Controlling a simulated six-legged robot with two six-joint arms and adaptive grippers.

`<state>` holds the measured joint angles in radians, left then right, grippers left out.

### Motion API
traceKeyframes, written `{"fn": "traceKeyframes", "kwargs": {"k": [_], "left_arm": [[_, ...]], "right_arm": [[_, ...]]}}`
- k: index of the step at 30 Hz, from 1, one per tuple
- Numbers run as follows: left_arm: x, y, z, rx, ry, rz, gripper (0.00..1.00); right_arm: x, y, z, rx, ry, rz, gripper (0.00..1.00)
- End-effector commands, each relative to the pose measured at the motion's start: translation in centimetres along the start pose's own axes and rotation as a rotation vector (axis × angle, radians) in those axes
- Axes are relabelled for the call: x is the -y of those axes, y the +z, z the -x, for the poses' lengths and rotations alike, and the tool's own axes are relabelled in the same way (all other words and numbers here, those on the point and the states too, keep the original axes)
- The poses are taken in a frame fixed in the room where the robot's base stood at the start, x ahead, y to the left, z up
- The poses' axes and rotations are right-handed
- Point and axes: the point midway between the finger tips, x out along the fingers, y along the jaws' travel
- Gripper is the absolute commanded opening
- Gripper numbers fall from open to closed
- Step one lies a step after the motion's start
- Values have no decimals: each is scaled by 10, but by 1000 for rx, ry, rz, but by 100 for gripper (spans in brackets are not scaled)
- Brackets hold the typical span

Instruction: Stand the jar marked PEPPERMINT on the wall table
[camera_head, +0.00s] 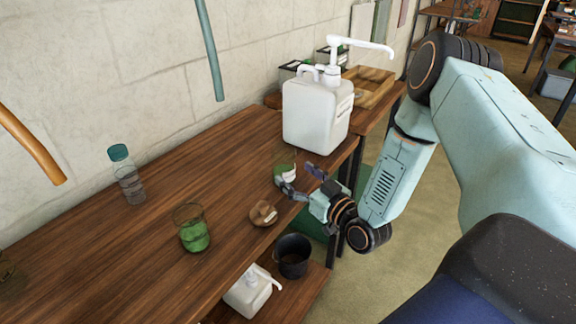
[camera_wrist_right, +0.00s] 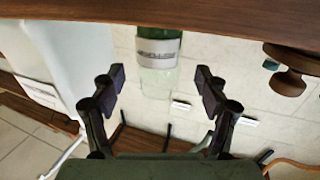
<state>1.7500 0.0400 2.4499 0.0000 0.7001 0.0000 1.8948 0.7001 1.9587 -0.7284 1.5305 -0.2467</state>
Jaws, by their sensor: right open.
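A small glass jar (camera_head: 284,174) with green contents and a white label stands on the long wooden wall table (camera_head: 150,270), near its front edge. In the right wrist view the jar (camera_wrist_right: 158,52) appears upside down, and I cannot read its label surely. My right gripper (camera_head: 301,180) is open at the table edge, its fingers pointing at the jar. In the right wrist view the jar lies beyond and between the two spread fingers (camera_wrist_right: 160,78); I see no contact. My left gripper is not in view.
A large white pump canister (camera_head: 312,112) stands behind the jar.

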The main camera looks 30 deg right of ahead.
Motion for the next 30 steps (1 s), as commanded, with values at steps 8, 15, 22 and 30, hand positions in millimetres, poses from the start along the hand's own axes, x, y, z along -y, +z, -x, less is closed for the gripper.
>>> {"fn": "traceKeyframes", "kwargs": {"k": [8,15,22,30], "left_arm": [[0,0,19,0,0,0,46],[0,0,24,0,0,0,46],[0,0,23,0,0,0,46],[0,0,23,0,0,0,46]], "right_arm": [[-1,-2,55,3,4,-3,74],[0,-1,75,0,1,0,74],[0,0,77,-1,0,1,74],[0,0,76,-1,0,0,74]]}}
